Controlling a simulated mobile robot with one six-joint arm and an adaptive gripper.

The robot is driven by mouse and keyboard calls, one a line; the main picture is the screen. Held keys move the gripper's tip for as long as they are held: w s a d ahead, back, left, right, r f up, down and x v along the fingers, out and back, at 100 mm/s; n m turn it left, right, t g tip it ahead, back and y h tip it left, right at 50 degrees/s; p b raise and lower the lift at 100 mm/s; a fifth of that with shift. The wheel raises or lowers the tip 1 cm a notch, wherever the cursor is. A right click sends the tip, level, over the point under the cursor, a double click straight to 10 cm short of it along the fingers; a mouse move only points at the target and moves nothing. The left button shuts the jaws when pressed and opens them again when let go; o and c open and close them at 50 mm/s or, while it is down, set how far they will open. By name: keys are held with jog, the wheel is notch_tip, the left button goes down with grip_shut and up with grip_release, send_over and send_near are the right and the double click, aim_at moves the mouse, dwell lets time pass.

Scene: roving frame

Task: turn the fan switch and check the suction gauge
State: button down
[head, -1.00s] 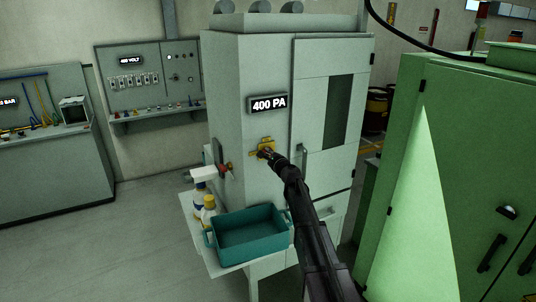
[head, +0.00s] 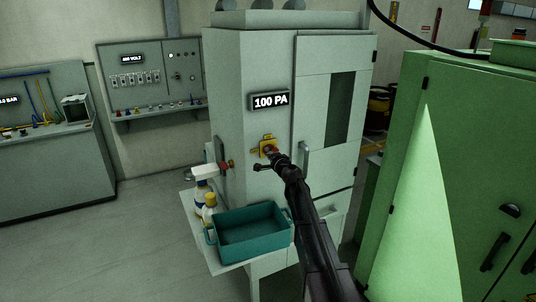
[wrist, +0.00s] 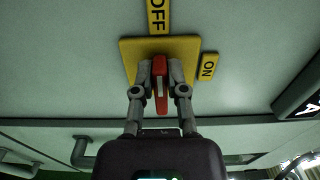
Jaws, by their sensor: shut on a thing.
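The fan switch is a red handle (wrist: 160,82) with a white stripe on a yellow plate (wrist: 130,48). In the wrist view the handle lies in line with the OFF label (wrist: 156,16); the ON label (wrist: 208,66) is at the plate's right. My gripper (wrist: 161,72) is shut on the handle, one finger on each side. In the head view my gripper (head: 272,152) covers most of the switch, and the yellow plate (head: 266,142) shows behind it. The suction gauge (head: 269,101) on the pale cabinet, above the switch, reads 100 PA.
A teal bin (head: 247,234) and spray bottles (head: 203,193) stand on a shelf left of my arm. A red-handled valve (head: 226,164) is on the cabinet's left side. A green cabinet (head: 455,180) stands close on the right. The floor at left is clear.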

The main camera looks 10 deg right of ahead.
jog(key=c, duration=0.7)
grip_release()
jog(key=shift+s, duration=0.15)
jog(key=v, duration=1.1)
jog(key=shift+s+d, duration=0.15)
jog(key=shift+s, duration=0.2)
